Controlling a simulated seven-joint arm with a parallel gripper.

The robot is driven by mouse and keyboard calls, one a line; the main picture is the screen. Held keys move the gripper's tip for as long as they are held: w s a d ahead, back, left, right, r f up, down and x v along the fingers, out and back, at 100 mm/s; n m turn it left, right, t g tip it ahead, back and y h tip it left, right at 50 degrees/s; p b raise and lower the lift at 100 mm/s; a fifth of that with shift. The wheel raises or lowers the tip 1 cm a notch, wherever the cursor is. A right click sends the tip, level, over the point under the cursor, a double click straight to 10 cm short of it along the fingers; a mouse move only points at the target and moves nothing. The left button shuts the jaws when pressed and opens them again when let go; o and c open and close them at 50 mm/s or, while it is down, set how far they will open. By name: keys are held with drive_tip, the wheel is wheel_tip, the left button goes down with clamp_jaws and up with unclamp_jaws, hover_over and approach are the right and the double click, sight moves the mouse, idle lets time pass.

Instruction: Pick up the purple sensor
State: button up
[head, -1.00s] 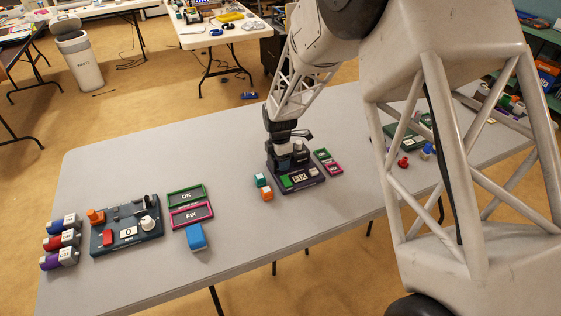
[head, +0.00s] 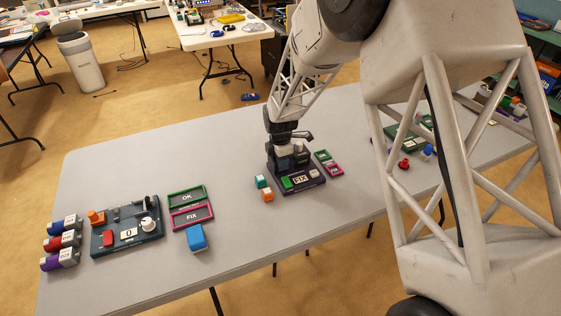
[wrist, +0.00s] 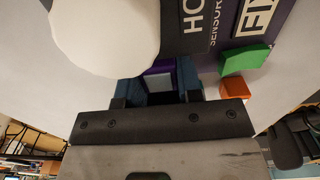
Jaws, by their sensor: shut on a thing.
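My gripper (head: 287,148) is down at the dark purple station board (head: 318,184) in the middle of the table. In the wrist view its dark blue fingers (wrist: 159,76) are shut on a purple thing with a pale grey part (wrist: 159,69), which looks like the purple sensor. Most of it is hidden between the fingers and behind a big white rounded part (wrist: 102,35). In the head view the gripper and arm hide it, so I cannot tell whether it still touches the board. Another purple and grey sensor block (head: 60,259) lies at the table's left end.
A green block (wrist: 244,60) and an orange block (wrist: 234,88) are close to the fingers. Teal (head: 261,181) and orange (head: 267,196) cubes stand left of the board; green and pink trays (head: 334,170) lie right. Another station (head: 128,240) is at left.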

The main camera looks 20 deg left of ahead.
drive_tip(key=shift+r, duration=5)
drive_tip(key=shift+w+d+r+m, duration=0.15)
drive_tip(key=shift+w+d+m, duration=0.25)
drive_tip(key=shift+w+d, duration=0.1)
drive_tip(key=w+d+r+m, duration=0.4)
drive_tip(key=w+d+m, duration=0.25)
drive_tip(key=d, duration=0.65)
drive_tip(key=w+d+r+m, duration=0.3)
drive_tip(key=w+d+m, duration=0.4)
drive_tip(key=d, duration=0.6)
drive_tip(key=w+d+r+m, duration=0.45)
drive_tip(key=d+m, duration=0.35)
drive_tip(key=d, duration=0.5)
drive_tip(key=s+a+f+n, duration=0.6)
drive_tip(key=a+f+n, duration=0.2)
drive_tip(key=a+n, duration=0.3)
drive_tip(key=s+a+f+n, duration=0.6)
drive_tip(key=a+f+n, duration=0.2)
drive_tip(key=a+n, duration=0.3)
drive_tip(key=shift+s+f, duration=0.15)
drive_tip(key=shift+f, duration=0.1)
drive_tip(key=shift+a+f, duration=0.1)
